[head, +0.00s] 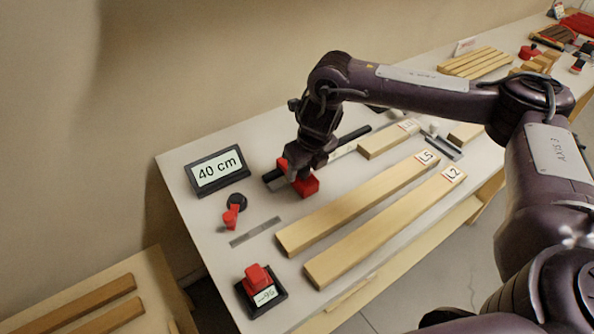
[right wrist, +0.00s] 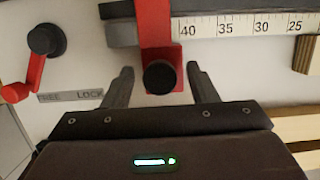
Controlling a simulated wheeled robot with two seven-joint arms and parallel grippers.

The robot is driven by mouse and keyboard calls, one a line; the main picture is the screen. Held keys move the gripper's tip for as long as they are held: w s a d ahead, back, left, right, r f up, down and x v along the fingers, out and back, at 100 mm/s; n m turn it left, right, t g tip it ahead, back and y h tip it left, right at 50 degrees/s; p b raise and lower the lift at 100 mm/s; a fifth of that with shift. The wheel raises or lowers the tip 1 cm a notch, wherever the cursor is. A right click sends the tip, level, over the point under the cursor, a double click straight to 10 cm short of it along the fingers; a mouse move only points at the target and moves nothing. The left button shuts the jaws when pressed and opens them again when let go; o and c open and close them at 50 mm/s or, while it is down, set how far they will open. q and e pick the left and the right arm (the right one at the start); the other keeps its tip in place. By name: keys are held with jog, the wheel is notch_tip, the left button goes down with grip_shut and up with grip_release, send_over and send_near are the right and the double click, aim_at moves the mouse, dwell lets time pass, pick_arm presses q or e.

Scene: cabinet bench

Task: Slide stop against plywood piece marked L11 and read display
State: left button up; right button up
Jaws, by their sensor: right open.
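The red stop (right wrist: 152,25) sits on the dark rail with its scale (right wrist: 245,25), at about the 40 mark. Its black knob (right wrist: 160,77) faces my right gripper (right wrist: 157,72). That gripper is open, with a finger on each side of the knob; I cannot tell whether they touch it. In the head view the gripper (head: 300,170) is over the red stop (head: 308,186) and partly hides it. The plywood piece L11 (head: 388,140) lies along the rail, to the right of the stop and apart from it. The display (head: 218,171) reads 40 cm. My left gripper is not in view.
A red lever (head: 231,216) points toward the FREE end of its FREE/LOCK plate (right wrist: 70,96). Pieces L5 (head: 355,205) and L2 (head: 385,228) lie in front of the rail. A red button unit (head: 262,290) stands at the near left corner.

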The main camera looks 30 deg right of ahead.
jog(key=c, duration=0.8)
jog(key=shift+o, duration=0.2)
jog(key=shift+d, duration=0.25)
jog(key=shift+w+d+b, duration=0.1)
jog(key=shift+w+d, duration=0.1)
jog(key=shift+d, duration=0.9)
jog(key=shift+w+d+b, duration=0.1)
jog(key=shift+w+d, duration=0.05)
jog(key=shift+d, duration=0.95)
jog(key=shift+w+d+b, duration=0.1)
jog(key=shift+w+d, duration=0.1)
jog(key=shift+d, duration=0.9)
jog(key=shift+w+d, duration=0.15)
jog(key=shift+d, duration=1)
jog(key=shift+w+d, duration=0.15)
jog(key=shift+d, duration=1)
jog(key=shift+w+d, duration=0.15)
jog(key=shift+d, duration=1.1)
